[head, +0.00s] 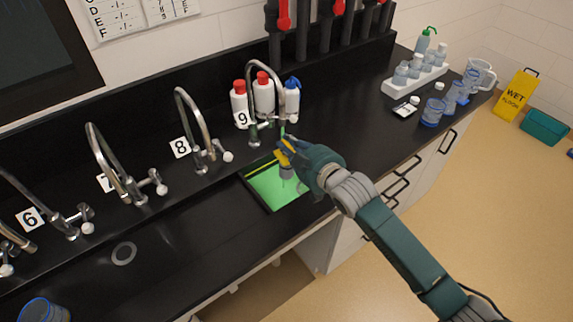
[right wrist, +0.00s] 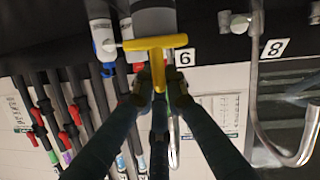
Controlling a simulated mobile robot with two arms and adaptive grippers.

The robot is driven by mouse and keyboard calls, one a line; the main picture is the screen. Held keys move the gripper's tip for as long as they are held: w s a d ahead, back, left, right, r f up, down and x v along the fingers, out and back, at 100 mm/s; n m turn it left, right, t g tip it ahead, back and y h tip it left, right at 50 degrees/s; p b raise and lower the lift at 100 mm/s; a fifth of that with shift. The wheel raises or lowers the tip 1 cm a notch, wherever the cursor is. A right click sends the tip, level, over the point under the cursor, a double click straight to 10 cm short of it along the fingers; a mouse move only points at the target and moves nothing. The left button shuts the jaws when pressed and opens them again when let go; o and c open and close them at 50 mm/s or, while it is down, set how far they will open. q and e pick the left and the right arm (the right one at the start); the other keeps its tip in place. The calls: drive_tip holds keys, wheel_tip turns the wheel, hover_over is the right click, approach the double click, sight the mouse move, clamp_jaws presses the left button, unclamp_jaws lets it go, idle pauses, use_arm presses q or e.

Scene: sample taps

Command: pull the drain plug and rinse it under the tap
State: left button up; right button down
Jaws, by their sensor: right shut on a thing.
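The drain plug shows in the right wrist view as a yellow T-shaped handle (right wrist: 155,42) with a grey body (right wrist: 153,18). My right gripper (right wrist: 158,88) is shut on the handle's stem. In the head view my right gripper (head: 290,150) holds the plug (head: 286,172) above the sink (head: 270,203), close to the tap marked 9 (head: 253,100). The sink holds bright green liquid (head: 275,185). A thin greenish strip shows under the spout; I cannot tell if it is running water. The drain opening is not visible. My left gripper is not in view.
Taps marked 8 (head: 197,125) and 7 (head: 118,172) stand along the counter to the left. Several bottles (head: 263,95) stand behind tap 9. A white rack (head: 413,77) and blue-tinted beakers (head: 433,112) are at the right. A ring (head: 124,253) lies on the front counter.

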drive_tip(key=shift+s+a+r, duration=0.1)
drive_tip(key=shift+s+p, duration=0.5)
drive_tip(key=s+p, duration=0.3)
drive_tip(key=s, duration=0.3)
drive_tip(key=shift+s+d, duration=0.4)
drive_tip(key=shift+d, duration=0.05)
idle(0.9)
